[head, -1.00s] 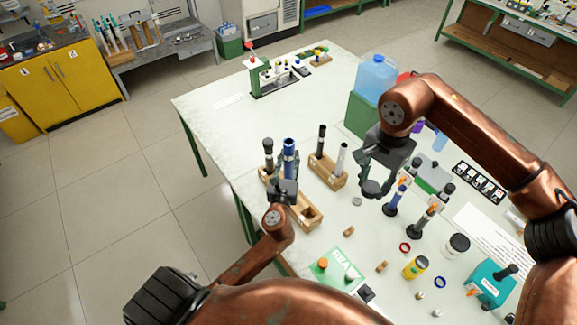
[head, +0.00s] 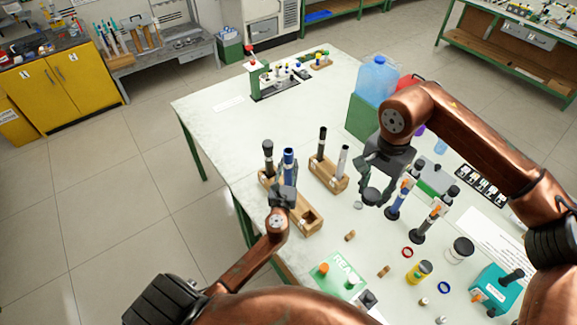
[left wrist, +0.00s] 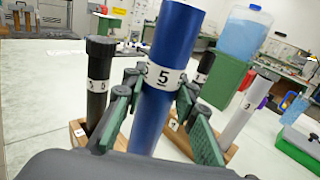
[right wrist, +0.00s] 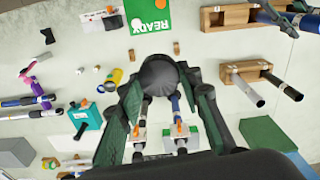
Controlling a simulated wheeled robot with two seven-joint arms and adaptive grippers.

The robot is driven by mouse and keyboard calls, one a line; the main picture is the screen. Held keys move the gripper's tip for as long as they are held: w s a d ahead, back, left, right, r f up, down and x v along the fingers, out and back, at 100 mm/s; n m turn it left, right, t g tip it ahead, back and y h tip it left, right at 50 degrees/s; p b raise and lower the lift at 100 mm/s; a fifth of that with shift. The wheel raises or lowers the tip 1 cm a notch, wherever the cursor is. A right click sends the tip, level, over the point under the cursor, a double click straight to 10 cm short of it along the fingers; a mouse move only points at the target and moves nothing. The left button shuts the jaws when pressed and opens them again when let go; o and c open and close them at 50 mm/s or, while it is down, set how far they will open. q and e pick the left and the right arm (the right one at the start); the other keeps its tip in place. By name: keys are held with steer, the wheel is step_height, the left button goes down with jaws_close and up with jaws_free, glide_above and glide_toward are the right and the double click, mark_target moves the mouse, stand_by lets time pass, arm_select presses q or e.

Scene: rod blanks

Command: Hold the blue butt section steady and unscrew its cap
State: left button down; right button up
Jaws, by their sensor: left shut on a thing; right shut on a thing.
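The blue butt section (head: 288,160) is an upright blue tube at the wooden rack (head: 306,220). My left gripper (head: 284,196) is shut around it. The cap (right wrist: 158,75) also shows between the fingers in the right wrist view. The tube's lower end is hidden.
A black tube (head: 268,150) stands left of the blue one. A second rack (head: 330,180) holds a black and a pale tube. Upright rods on round bases (head: 418,236) stand near my right gripper. A green box (head: 362,118) with a blue bottle (head: 378,80) is behind.

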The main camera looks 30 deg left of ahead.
arm_select(q)
steer(key=shift+f+b, duration=0.4)
steer(key=shift+f, duration=0.25)
steer(key=c, duration=1.5)
jaws_free()
steer(key=shift+c, duration=0.2)
steer(key=shift+r, duration=0.15)
